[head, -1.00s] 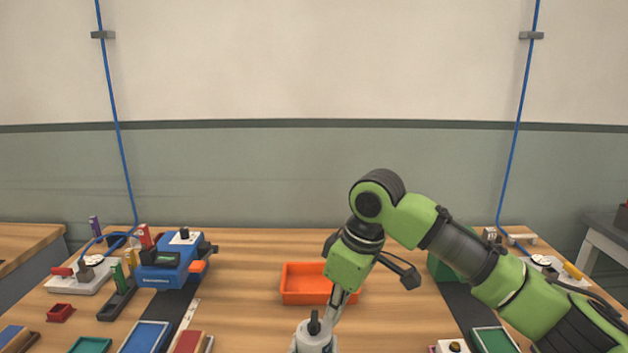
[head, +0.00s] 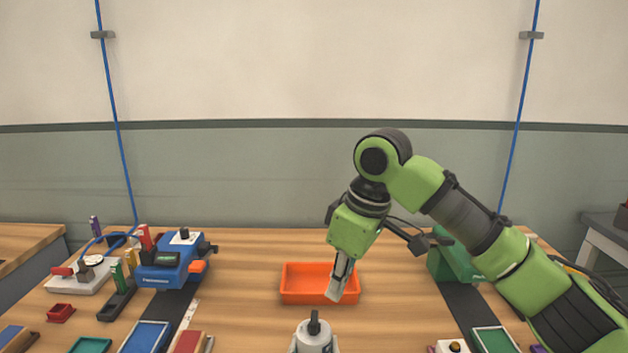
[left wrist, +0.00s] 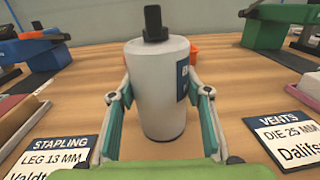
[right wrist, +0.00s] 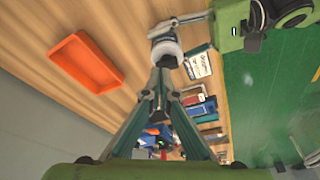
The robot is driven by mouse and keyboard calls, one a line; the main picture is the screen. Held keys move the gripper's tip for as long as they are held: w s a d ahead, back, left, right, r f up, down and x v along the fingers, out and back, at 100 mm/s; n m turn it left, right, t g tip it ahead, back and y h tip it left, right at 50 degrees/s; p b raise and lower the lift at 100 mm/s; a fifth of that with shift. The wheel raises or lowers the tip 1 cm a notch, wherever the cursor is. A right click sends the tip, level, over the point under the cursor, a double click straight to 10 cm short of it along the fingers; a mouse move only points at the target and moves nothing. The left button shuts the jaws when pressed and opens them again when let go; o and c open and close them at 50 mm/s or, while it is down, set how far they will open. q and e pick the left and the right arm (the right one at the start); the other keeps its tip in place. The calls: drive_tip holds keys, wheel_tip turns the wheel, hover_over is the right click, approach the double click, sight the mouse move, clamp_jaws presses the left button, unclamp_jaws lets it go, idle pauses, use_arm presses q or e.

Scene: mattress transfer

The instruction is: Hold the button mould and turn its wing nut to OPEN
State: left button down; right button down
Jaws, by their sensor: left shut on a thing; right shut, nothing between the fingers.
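The button mould (head: 314,340) is a white-grey upright cylinder at the bottom middle of the head view. A black wing nut (head: 314,323) stands on its top. In the left wrist view the mould (left wrist: 158,105) sits between the fingers of my left gripper (left wrist: 158,92), which is shut on it. A dark blue label (left wrist: 183,78) shows at its right side; its words cannot be read. My right gripper (head: 335,292) is shut and empty, above and slightly right of the wing nut, apart from it. In the right wrist view the mould (right wrist: 166,47) is just beyond the fingertips.
An orange tray (head: 300,298) lies behind the mould. A blue stapling machine (head: 168,268) stands at left and a green machine (head: 455,262) at right, partly behind my right arm. Small trays and blocks line the front edge. Bare table lies left of the orange tray.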

sight(314, 323)
drive_tip(key=shift+s+a+f, duration=0.2)
drive_tip(key=shift+s+f, duration=0.25)
drive_tip(key=shift+f, duration=0.55)
drive_tip(key=shift+s+a+f, duration=0.2)
drive_tip(key=shift+s+f, duration=0.3)
drive_tip(key=shift+f, duration=0.5)
drive_tip(key=shift+s+a+f, duration=0.2)
drive_tip(key=shift+s+f, duration=0.25)
drive_tip(key=shift+f, duration=0.55)
drive_tip(key=shift+w+a, duration=0.4)
drive_tip(key=shift+w, duration=0.15)
drive_tip(key=shift+w+d, duration=0.15)
drive_tip(key=shift+w+d, duration=0.25)
drive_tip(key=shift+w, duration=0.15)
drive_tip(key=shift+w+d, duration=0.2)
drive_tip(key=shift+w, duration=0.15)
